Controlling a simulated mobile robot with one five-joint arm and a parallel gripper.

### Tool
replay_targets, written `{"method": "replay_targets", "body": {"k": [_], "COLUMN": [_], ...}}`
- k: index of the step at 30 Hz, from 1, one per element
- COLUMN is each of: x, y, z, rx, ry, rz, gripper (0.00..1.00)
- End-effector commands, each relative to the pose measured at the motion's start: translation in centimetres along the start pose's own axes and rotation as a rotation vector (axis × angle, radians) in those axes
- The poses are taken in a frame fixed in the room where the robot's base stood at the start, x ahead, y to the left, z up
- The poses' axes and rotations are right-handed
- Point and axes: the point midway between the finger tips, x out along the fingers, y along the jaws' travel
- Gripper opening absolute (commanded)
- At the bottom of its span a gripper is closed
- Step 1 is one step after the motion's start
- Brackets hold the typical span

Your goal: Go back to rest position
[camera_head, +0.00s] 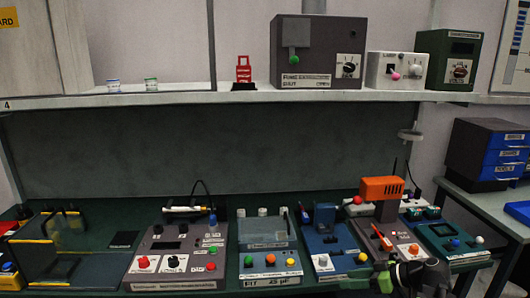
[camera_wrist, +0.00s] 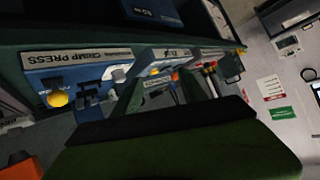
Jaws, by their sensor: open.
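My gripper (camera_head: 366,281) is at the lower right of the head view, low over the front edge of the bench and partly cut off by the frame's bottom. It also shows in the wrist view (camera_wrist: 162,95), where its dark green body fills the lower middle. The jaws are open and I see nothing held between them. Beyond them, in the wrist view, is a blue station labelled as a press (camera_wrist: 80,82) with a yellow button.
A shelf (camera_head: 200,98) with boxes runs above. Blue drawers (camera_head: 502,158) stand at the right.

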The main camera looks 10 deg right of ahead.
Motion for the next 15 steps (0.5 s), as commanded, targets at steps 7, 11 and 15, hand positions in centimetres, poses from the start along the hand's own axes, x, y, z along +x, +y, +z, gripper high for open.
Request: {"method": "replay_targets", "body": {"k": [7, 11, 15], "x": [14.2, 18.0, 20.3], "y": [-10.8, -15.0, -17.9], "z": [-2.7, -2.1, -1.1], "rx": [-0.017, 0.011, 0.062], "ry": [-0.364, -0.547, -0.727], "rz": [-0.188, -0.179, -0.091], "gripper": [0.50, 0.50, 0.50]}}
